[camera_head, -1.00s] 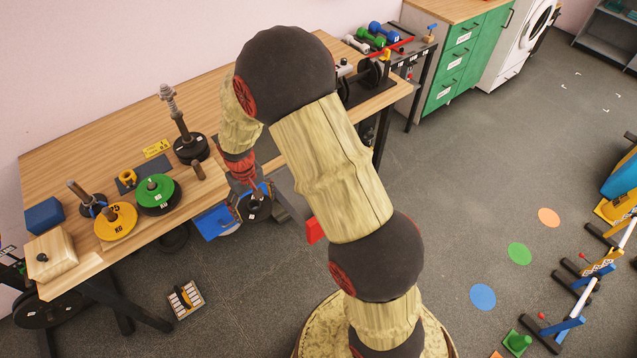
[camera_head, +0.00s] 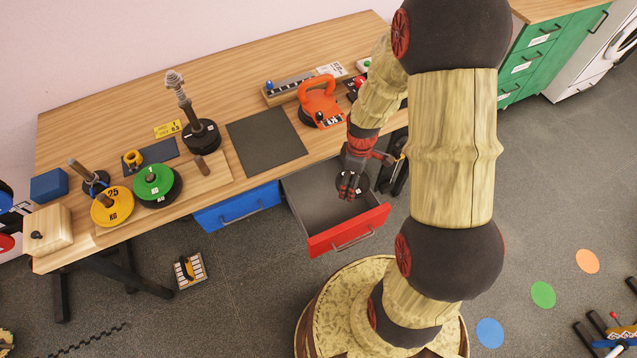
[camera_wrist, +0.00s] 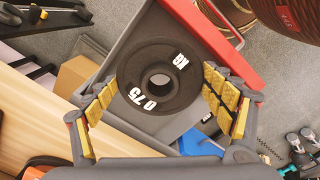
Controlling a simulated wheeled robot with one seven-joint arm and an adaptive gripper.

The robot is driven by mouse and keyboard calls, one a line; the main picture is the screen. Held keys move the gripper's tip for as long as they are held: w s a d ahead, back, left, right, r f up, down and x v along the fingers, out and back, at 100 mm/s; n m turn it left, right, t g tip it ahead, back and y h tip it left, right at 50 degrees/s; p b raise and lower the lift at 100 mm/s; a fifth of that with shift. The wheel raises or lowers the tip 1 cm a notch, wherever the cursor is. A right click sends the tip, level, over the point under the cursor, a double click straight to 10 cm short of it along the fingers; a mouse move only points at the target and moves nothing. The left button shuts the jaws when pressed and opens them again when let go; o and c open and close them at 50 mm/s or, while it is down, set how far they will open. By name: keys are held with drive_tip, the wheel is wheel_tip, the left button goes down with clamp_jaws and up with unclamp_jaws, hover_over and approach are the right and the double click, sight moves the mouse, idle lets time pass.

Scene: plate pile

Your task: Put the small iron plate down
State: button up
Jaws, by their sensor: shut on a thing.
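The small iron plate (camera_wrist: 133,78) is a black disc with a centre hole, marked 0.75 KG. It sits between the finger pads of my gripper (camera_wrist: 160,104) in the wrist view, and my gripper is shut on it. In the head view my gripper (camera_head: 350,188) points down over the open grey drawer with a red front (camera_head: 348,231). The plate shows only as a small dark shape there, partly hidden by the fingers. I cannot tell how high it is above the drawer floor.
A blue drawer front (camera_head: 238,206) is left of the red drawer. The drawer's visible floor looks mostly clear.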

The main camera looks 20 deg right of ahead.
sight(349, 210)
drive_tip(key=shift+n, duration=0.3)
drive_tip(key=f+b, duration=0.1)
drive_tip(key=f, duration=0.5)
drive_tip(key=f+b, duration=0.2)
drive_tip(key=f, duration=0.4)
drive_tip(key=f+b, duration=0.2)
drive_tip(key=f, duration=0.4)
drive_tip(key=shift+d, duration=0.25)
drive_tip(key=shift+f+b, duration=0.15)
drive_tip(key=shift+b, duration=0.2)
drive_tip(key=o, duration=1.9)
